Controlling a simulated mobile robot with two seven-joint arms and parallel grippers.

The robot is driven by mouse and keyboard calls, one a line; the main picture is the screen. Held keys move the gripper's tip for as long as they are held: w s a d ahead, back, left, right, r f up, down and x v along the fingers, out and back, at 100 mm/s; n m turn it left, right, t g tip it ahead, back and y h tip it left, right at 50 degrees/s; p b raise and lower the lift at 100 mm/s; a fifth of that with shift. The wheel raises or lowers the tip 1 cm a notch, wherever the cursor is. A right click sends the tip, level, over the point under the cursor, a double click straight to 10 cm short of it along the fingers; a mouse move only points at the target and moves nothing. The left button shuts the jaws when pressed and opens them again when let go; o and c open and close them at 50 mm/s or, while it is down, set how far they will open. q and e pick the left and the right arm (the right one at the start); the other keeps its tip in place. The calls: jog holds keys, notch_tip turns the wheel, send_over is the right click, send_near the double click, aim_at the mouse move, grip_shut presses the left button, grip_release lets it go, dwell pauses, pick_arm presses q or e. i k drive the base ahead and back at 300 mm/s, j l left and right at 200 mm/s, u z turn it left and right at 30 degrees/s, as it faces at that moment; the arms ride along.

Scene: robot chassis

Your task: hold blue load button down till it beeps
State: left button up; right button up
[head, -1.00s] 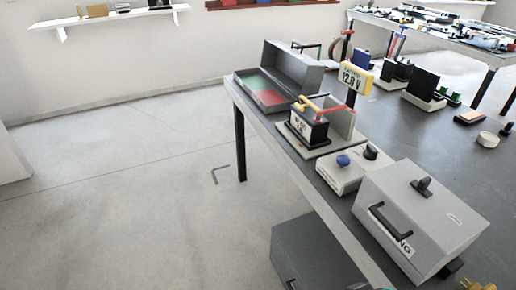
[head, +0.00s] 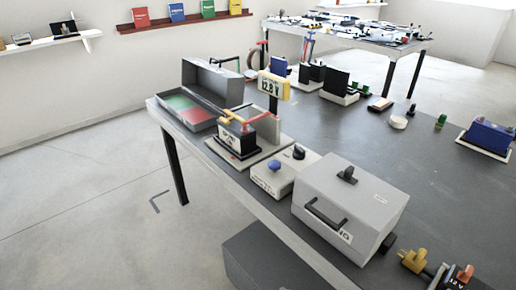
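The blue load button (head: 274,166) is a round knob on top of a low pale box (head: 268,182), which stands near the table's front edge. A black knob (head: 299,152) sits on the same unit, behind and to the right of the blue one. Behind it, a black battery (head: 236,138) with yellow and red clamps stands on a grey plate. Nothing touches the blue button. Neither of my grippers shows in the head view.
A grey lidded case (head: 350,205) with a black handle stands right of the button box. An open grey case (head: 187,112) with green and red compartments is at the table's left end. Yellow and red plugs lie at the lower right.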

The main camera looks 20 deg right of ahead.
aim_at(274, 166)
jog(key=i+j, duration=0.2)
jog(key=i, duration=0.2)
jog(key=i+j, duration=0.2)
jog(key=i, duration=0.2)
jog(key=i+j, duration=0.2)
jog(key=i, duration=0.25)
jog(key=i+j, duration=0.2)
jog(key=i, duration=0.2)
jog(key=z, duration=1.4)
